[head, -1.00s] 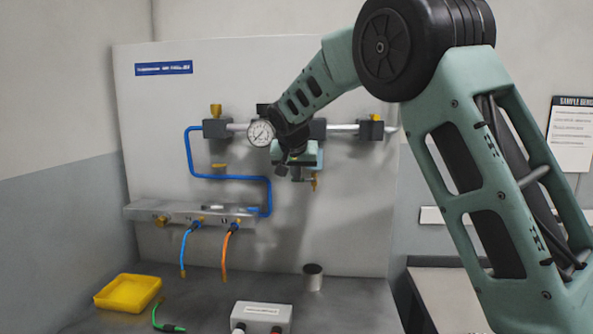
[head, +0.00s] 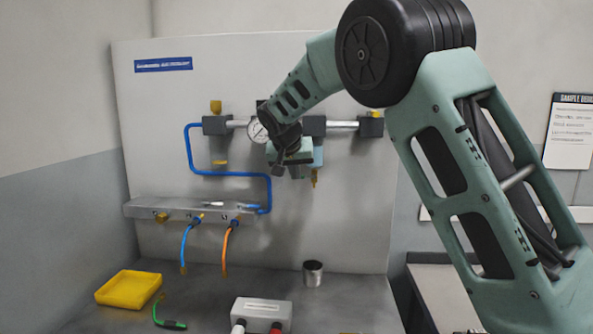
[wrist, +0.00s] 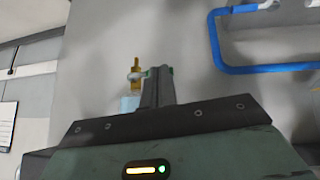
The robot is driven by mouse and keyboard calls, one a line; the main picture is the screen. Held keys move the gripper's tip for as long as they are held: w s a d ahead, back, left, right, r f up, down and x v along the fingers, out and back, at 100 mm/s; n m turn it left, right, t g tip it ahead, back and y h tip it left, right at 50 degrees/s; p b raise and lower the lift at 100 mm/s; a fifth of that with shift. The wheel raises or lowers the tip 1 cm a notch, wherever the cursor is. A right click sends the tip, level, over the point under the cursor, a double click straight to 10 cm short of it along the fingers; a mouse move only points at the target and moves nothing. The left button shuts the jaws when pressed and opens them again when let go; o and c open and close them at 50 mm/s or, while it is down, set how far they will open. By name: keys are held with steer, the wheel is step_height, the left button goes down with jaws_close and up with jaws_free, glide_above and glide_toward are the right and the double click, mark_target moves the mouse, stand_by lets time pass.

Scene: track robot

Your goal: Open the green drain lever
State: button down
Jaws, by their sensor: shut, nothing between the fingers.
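The light-blue bowl (head: 318,155) hangs under the pipe, with a brass drain fitting (head: 315,178) below it. In the wrist view, which looks upside down, the brass fitting (wrist: 136,64) stands above the pale bowl (wrist: 130,103). Small green parts, seemingly the drain lever (wrist: 147,73), show on both sides of my fingertips. Most of the lever is hidden behind the fingers. My gripper (wrist: 158,74) is shut with nothing held, beside the fitting; whether it touches the lever I cannot tell. In the head view my gripper (head: 298,172) is left of the fitting.
A pressure gauge (head: 257,130) sits just left of my wrist. A blue pipe (head: 230,173) runs down to the manifold (head: 150,208). The bench holds a yellow tray (head: 128,290), a metal cup (head: 313,273) and a grey box (head: 262,313). The panel below my gripper is clear.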

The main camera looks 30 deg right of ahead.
steer(key=shift+f, duration=0.15)
steer(key=f+n+g+h, duration=0.1)
steer(key=h, duration=0.2)
steer(key=f+n+g+h+b, duration=0.1)
steer(key=f+n+h, duration=0.1)
steer(key=h, duration=0.1)
steer(key=f+n+g+h+b, duration=0.1)
steer(key=f+n+g+h, duration=0.1)
steer(key=h, duration=0.1)
steer(key=shift+s+d+f+h, duration=0.2)
steer(key=shift+d+h, duration=0.1)
steer(key=shift+h, duration=0.1)
